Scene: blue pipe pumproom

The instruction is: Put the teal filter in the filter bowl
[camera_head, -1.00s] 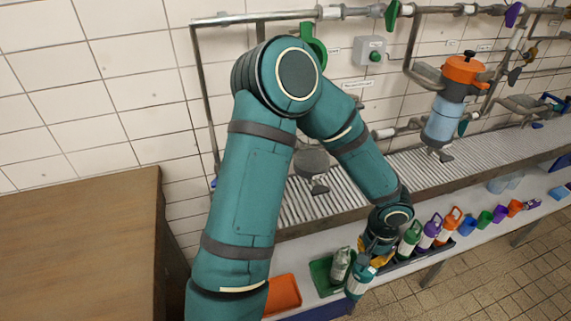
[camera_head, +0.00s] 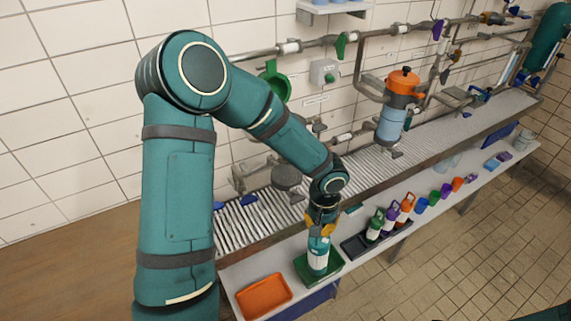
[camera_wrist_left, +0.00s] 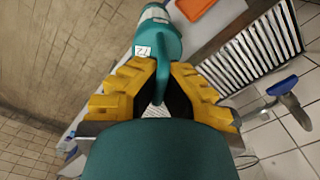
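The teal filter (camera_head: 319,257) has a white body and a teal top with a loop handle. My left gripper (camera_head: 321,227) is shut on that handle and holds the filter upright above or in front of the green tray (camera_head: 334,275). The wrist view shows the yellow fingers (camera_wrist_left: 160,85) on both sides of the handle, with the filter (camera_wrist_left: 158,38) beyond. A filter housing with an orange head (camera_head: 403,82) and a translucent blue bowl (camera_head: 391,125) hangs on the wall pipes, up and right of the gripper. The bowl's inside cannot be made out. My right gripper is not in view.
A black rack (camera_head: 377,240) with green, purple and orange filters stands right of the green tray. An orange tray (camera_head: 263,296) lies to the left. Behind runs a ribbed drain shelf (camera_head: 345,182); a grey round part (camera_head: 287,177) stands over it. Several small coloured cups line the bench.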

